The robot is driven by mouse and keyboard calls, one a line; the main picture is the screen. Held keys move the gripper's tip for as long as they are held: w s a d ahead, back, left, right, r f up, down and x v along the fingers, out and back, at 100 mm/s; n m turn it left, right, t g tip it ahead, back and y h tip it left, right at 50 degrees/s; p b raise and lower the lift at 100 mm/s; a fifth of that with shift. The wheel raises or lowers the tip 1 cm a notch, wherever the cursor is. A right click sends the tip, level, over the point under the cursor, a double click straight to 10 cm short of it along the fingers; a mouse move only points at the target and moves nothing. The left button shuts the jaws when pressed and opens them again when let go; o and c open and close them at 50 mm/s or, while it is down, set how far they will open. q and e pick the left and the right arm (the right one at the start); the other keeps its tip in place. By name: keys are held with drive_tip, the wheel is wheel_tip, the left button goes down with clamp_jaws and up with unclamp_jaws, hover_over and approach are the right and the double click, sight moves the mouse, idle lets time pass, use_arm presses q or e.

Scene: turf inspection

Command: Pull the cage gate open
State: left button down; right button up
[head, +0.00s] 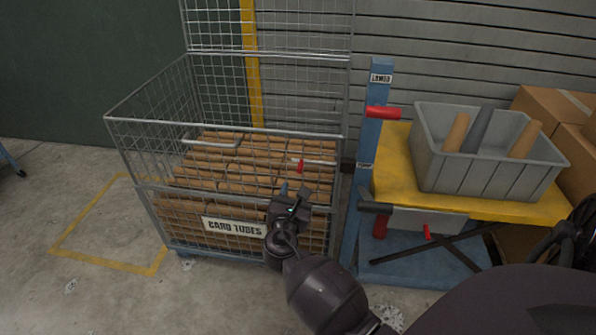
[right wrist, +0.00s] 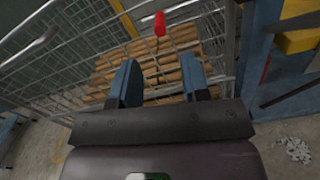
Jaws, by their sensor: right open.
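The wire cage (head: 150,122) stands left of centre, filled with brown card tubes (head: 220,160). Its front mesh side carries a white sign (head: 233,227) reading "CARD TUBES" and looks closed; I cannot tell which section is the gate. A red-tipped latch or handle (head: 300,166) shows at the front right, and also in the right wrist view (right wrist: 160,24). My right gripper (head: 291,190) is open, in front of the mesh and just below the red tip. In the right wrist view its two fingers (right wrist: 159,72) are apart, with the red tip beyond them. My left gripper is out of view.
A blue cart (head: 365,190) with a yellow top (head: 390,165) stands close right of the cage. It bears a grey bin (head: 480,178) with tubes and has a red handle (head: 383,112). Cardboard boxes (head: 555,105) are behind. Floor with yellow marking (head: 95,255) is clear at left.

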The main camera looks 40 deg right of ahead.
sight(299, 168)
drive_tip(key=b+x, duration=0.1)
drive_tip(key=x, duration=0.7)
drive_tip(key=shift+f, duration=0.15)
drive_tip(key=shift+w+d, duration=0.45)
drive_tip(key=shift+d, duration=0.05)
clamp_jaws()
